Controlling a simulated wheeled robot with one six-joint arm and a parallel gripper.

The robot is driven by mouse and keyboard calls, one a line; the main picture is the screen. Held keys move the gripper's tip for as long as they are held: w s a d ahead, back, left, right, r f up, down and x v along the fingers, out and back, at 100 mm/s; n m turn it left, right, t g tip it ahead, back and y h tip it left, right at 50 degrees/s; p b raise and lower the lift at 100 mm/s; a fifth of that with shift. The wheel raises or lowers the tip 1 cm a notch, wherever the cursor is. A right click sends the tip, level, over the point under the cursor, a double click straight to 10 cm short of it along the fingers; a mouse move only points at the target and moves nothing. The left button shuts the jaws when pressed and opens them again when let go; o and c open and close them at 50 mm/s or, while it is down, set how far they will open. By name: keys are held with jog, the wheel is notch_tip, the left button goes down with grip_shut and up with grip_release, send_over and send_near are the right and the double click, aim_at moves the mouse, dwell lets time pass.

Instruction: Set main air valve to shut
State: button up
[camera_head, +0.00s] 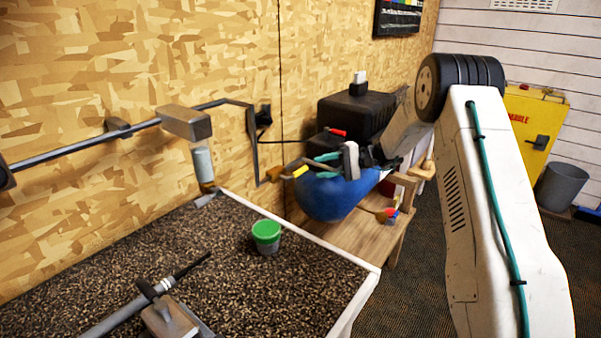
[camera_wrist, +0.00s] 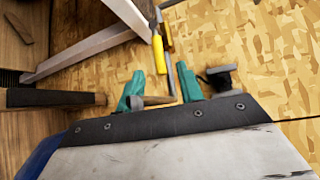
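A yellow-handled lever (camera_head: 300,172), which I take to be a valve handle, is by the wall at the left end of the blue tank (camera_head: 335,198). Its yellow handle also shows in the wrist view (camera_wrist: 159,54), just beyond my fingertips. My gripper (camera_head: 322,165) reaches in from the right with teal fingertips. In the wrist view my gripper (camera_wrist: 160,84) is open, its fingers apart, with a short brownish rod between or behind them. I cannot tell whether anything touches. A red handle (camera_head: 338,132) shows above. No label tells which one is the main air valve.
A black case (camera_head: 345,112) stands behind the tank. A wooden stand (camera_head: 365,235) is below it. The wood-panel wall is close behind.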

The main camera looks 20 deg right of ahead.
aim_at(304, 171)
jog(key=shift+w+a+f, duration=0.1)
jog(key=shift+a+f, duration=0.1)
jog(key=shift+a, duration=0.05)
jog(key=a, duration=0.4)
jog(key=w+a+f, duration=0.1)
jog(key=a, duration=0.2)
jog(key=shift+c, duration=0.4)
grip_shut()
